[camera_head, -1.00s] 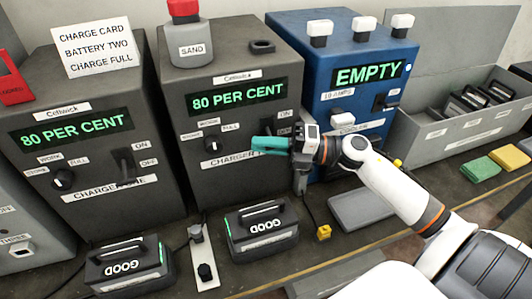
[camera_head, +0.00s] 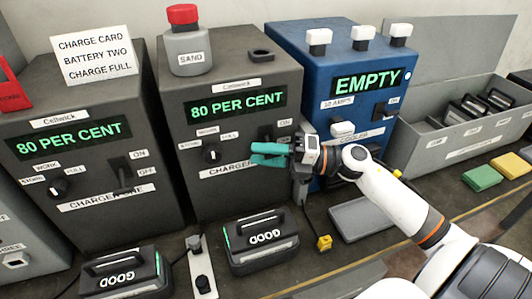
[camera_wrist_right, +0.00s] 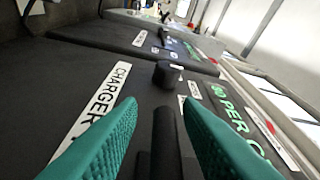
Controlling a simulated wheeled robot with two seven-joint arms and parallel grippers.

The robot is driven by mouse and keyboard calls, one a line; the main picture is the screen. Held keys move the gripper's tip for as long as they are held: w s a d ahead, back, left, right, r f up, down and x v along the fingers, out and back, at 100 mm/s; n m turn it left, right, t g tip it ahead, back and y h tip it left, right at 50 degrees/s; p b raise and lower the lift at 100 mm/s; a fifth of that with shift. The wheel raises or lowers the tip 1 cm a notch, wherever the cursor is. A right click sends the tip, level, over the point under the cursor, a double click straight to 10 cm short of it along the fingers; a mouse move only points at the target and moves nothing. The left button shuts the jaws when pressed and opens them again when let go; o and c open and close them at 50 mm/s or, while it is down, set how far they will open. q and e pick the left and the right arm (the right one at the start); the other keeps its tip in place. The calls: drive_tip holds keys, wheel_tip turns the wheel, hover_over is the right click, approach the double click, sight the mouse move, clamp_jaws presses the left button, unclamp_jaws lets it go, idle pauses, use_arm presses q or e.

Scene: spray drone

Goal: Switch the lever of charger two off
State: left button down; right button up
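Charger two (camera_head: 225,80) is the dark grey middle box, with a green "80 PER CENT" display. Its lever (camera_wrist_right: 165,145) is a dark bar in the right wrist view, standing between my two teal fingers. In the head view my right gripper (camera_head: 254,154) is in front of the charger's lower right, covering most of the lever and part of the name label. The ON label (camera_head: 285,123) shows just above it. My right gripper (camera_wrist_right: 163,125) is open, with gaps between the fingers and the lever. Whether the lever is at ON or OFF I cannot tell. My left gripper is out of view.
Charger two's round knob (camera_head: 211,154) is left of my fingers. Charger one (camera_head: 90,100) stands left, the blue "EMPTY" charger (camera_head: 335,65) right. Batteries (camera_head: 262,240) marked GOOD lie in front. A grey bin (camera_head: 440,130) is at the right.

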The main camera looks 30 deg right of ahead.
drive_tip(key=shift+s+d+f, duration=0.15)
drive_tip(key=shift+s+d, duration=0.1)
drive_tip(key=shift+d, duration=0.1)
drive_tip(key=r+b+v, duration=0.1)
drive_tip(key=b+v, duration=0.2)
drive_tip(key=v, duration=0.8)
drive_tip(key=shift+f, duration=0.5)
drive_tip(key=shift+s, duration=0.1)
